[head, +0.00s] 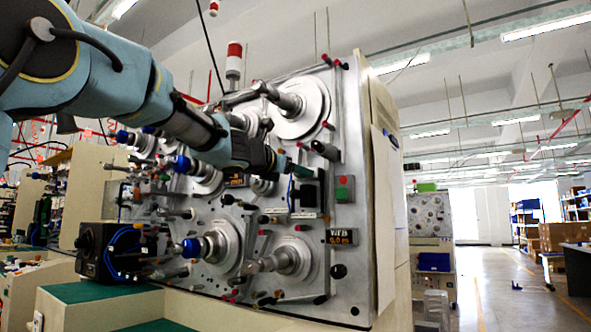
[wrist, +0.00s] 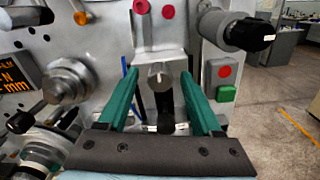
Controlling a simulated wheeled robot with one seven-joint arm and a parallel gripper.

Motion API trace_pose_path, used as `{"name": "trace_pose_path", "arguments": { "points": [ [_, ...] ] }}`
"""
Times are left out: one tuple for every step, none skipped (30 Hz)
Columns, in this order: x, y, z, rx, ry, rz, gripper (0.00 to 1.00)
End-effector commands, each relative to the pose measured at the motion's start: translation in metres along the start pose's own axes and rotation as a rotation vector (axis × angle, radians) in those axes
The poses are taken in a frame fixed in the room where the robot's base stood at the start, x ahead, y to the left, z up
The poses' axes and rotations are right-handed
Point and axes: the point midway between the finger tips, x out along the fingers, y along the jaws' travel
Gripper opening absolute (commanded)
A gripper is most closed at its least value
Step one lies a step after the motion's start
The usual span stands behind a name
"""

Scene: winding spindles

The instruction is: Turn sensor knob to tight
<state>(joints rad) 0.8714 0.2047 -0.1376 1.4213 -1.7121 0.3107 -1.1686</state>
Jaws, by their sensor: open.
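The sensor knob (wrist: 158,77) is a small grey round knob with a white pointer line, pointing roughly straight down in the wrist view. It sits on a grey block of the machine's front panel. My gripper (wrist: 160,74) is open, with one green finger on each side of the knob. I see a gap on both sides, and I cannot tell how far the tips are from the panel. In the head view my gripper (head: 292,169) is at the panel's upper right, and the knob is hidden or too small to make out. Small white labels near the knob are unreadable.
Red and green buttons (wrist: 225,93) are right of my fingers. A black-ended cylinder (wrist: 252,35) sticks out at the upper right. A spindle (wrist: 68,82) is at left. The machine panel (head: 345,105) carries several spindles and rollers. An open aisle (head: 500,300) lies to the right.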

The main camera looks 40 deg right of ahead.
Motion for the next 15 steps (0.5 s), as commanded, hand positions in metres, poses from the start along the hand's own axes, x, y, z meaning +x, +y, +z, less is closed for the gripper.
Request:
{"name": "trace_pose_path", "arguments": {
  "points": [
    [0.0003, 0.0000, -0.0001, 0.000, 0.000, 0.000, 0.67],
    [0.0003, -0.0001, -0.0002, 0.000, 0.000, 0.000, 0.67],
    [0.0002, -0.0001, -0.0003, 0.000, 0.000, 0.000, 0.67],
    [0.0001, -0.0001, -0.0004, 0.000, 0.000, 0.000, 0.67],
    [0.0001, -0.0001, -0.0004, 0.000, 0.000, 0.000, 0.67],
    [0.0001, -0.0001, -0.0005, 0.000, 0.000, 0.000, 0.65],
    [0.0001, -0.0001, -0.0005, 0.000, 0.000, 0.000, 0.62],
    [0.0001, -0.0001, -0.0005, 0.000, 0.000, 0.000, 0.59],
    [0.0000, -0.0001, -0.0005, 0.000, 0.000, 0.000, 0.54],
    [0.0000, -0.0001, -0.0005, 0.000, 0.000, 0.000, 0.51],
    [0.0000, -0.0001, -0.0005, 0.000, 0.000, 0.000, 0.47],
    [0.0000, -0.0001, -0.0005, 0.000, 0.000, 0.000, 0.43],
    [-0.0001, -0.0001, -0.0005, 0.000, 0.000, 0.000, 0.40],
    [-0.0001, -0.0001, -0.0005, 0.000, 0.000, 0.000, 0.36],
    [-0.0001, -0.0001, -0.0005, 0.000, 0.000, 0.000, 0.32]
  ]
}}
